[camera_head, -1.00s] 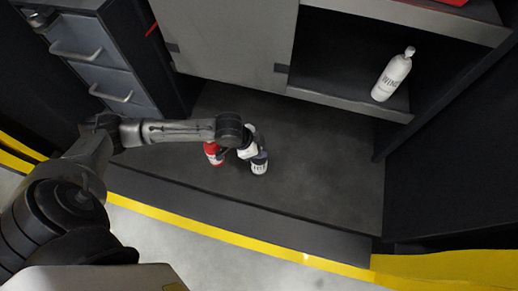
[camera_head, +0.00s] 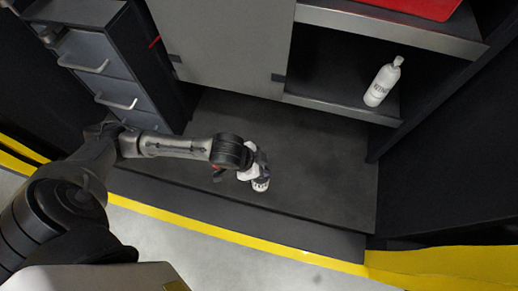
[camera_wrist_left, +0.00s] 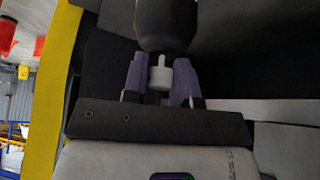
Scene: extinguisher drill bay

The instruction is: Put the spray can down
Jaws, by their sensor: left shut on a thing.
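My left gripper (camera_head: 258,172) points down over the dark floor panel of the bay. It is shut on the spray can, whose pale, marked end (camera_head: 261,184) shows just beyond the fingers. In the left wrist view, the can's dark body (camera_wrist_left: 165,22) rises at the top, with a small white nozzle between the purple fingers of the left gripper (camera_wrist_left: 160,73). I cannot tell whether the can touches the floor panel (camera_head: 320,165). My right gripper is not in view.
A white bottle (camera_head: 380,86) stands on the shelf at the right, below a red box (camera_head: 420,6). A drawer cabinet (camera_head: 95,62) stands at the left. The floor panel's right part is clear.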

